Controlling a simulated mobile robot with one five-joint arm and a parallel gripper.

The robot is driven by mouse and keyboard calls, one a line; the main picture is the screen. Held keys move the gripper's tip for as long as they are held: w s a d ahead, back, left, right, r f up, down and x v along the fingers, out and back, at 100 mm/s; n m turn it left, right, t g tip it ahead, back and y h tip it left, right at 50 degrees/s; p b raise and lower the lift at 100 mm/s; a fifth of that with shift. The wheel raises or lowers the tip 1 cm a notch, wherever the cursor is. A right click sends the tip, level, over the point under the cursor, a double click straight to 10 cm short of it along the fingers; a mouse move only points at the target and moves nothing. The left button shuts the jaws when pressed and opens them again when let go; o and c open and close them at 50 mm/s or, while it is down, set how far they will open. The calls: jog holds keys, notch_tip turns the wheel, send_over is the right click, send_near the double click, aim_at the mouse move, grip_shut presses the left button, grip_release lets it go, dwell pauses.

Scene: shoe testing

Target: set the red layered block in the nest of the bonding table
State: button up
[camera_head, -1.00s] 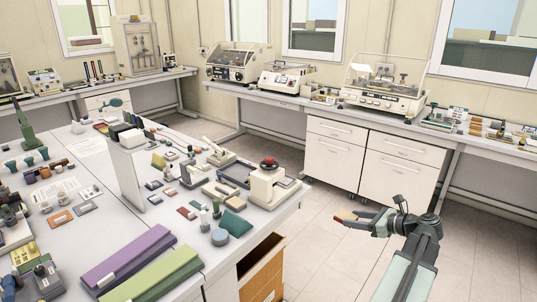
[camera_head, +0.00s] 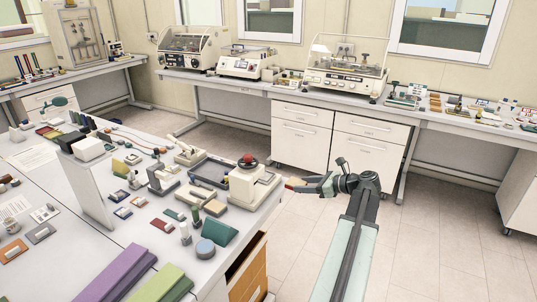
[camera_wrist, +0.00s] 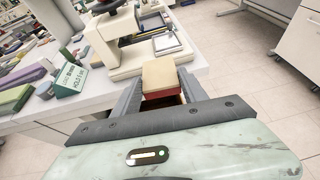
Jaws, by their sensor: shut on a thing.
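My gripper (camera_wrist: 158,100) is shut on the red layered block (camera_wrist: 160,75), which has a tan top and a red layer below it. The block is held clear of the floor, off the right edge of the near bench. In the head view my gripper (camera_head: 302,184) is at the centre, with the small red and tan end of the block (camera_head: 291,183) at its tip. A cream press with a red knob (camera_head: 248,160) stands on the bench corner just left of it. I cannot tell for sure which fixture is the bonding table, and I see no clear nest.
The near bench (camera_head: 120,225) is crowded with small blocks, trays and tools. An open wooden drawer (camera_head: 247,270) juts below. The far bench (camera_head: 250,92) carries machines. Floor on the right is clear.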

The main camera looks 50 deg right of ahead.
notch_tip(320, 180, up, 5)
jog(key=p, duration=0.4)
send_over(270, 178)
jog(key=shift+d+n+y, duration=0.3)
jog(key=shift+d, duration=0.1)
jog(key=shift+w+a, duration=0.1)
jog(key=shift+w, duration=0.3)
jog(key=shift+f, duration=0.1)
jog(key=shift+f+b, duration=0.25)
jog(key=shift+b, duration=0.15)
notch_tip(270, 178, down, 5)
jog(key=b, duration=0.5)
jog(key=shift+s+f+b, duration=0.1)
jog(key=shift+f+b, duration=0.15)
jog(key=shift+b, duration=0.05)
jog(key=shift+f+b, duration=0.3)
jog(key=shift+f, duration=0.05)
jog(key=shift+f+b, duration=0.3)
